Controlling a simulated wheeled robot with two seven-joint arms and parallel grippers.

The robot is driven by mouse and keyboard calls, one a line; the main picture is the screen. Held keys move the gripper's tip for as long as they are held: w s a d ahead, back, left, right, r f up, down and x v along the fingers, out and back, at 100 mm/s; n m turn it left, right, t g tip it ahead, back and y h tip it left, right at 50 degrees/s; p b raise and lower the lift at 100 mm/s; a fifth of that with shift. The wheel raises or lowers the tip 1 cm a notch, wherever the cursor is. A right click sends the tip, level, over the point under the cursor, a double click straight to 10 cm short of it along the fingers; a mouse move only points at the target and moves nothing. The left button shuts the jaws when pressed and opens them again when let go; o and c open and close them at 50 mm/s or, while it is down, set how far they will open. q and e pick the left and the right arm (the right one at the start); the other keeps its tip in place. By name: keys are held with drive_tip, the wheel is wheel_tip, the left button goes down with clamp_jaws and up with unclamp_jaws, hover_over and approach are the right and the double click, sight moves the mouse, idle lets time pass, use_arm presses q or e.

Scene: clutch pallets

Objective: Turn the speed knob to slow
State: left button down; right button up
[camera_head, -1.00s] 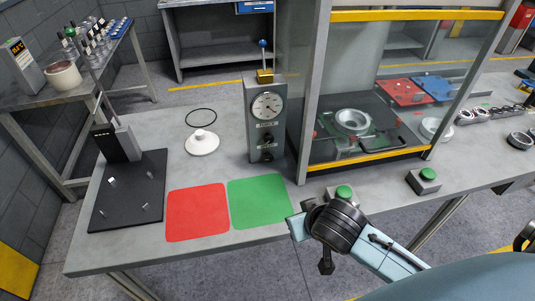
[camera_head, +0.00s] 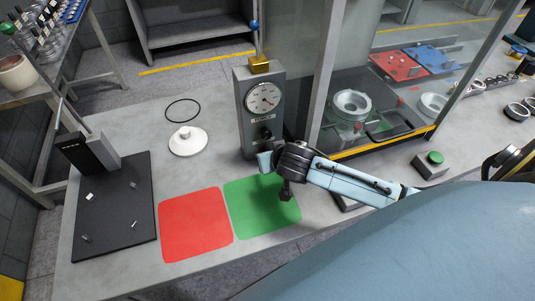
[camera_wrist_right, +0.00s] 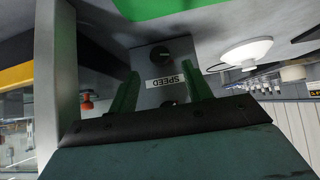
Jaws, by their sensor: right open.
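A grey control box (camera_head: 243,108) stands on the table, with a round dial (camera_head: 262,97) and a dark knob (camera_head: 266,134) below it. Its lower front is hidden behind my right gripper (camera_head: 266,161). In the right wrist view the box front appears upside down, with a SPEED label (camera_wrist_right: 165,82) between two dark knobs, one above it in the picture (camera_wrist_right: 160,53) and one below it (camera_wrist_right: 168,103). My right gripper's two green fingers (camera_wrist_right: 161,82) are apart on either side of the label, with nothing held. Contact with a knob cannot be told. My left gripper is out of view.
A glass-walled enclosure (camera_head: 322,90) stands right of the box. A white round piece (camera_head: 187,141) and black ring (camera_head: 182,110) lie left. Red (camera_head: 194,226) and green (camera_head: 262,207) mats lie in front. A green button box (camera_head: 431,164) sits right.

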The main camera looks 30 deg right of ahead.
drive_tip(key=x, duration=0.4)
drive_tip(key=shift+w+f+b, duration=0.2)
drive_tip(key=shift+f+b, duration=0.05)
drive_tip(key=shift+b, duration=0.05)
drive_tip(key=shift+w+f, duration=0.2)
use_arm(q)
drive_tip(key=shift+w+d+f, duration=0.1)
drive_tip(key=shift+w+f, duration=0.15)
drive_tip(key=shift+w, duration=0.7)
use_arm(e)
drive_tip(key=c, duration=0.9)
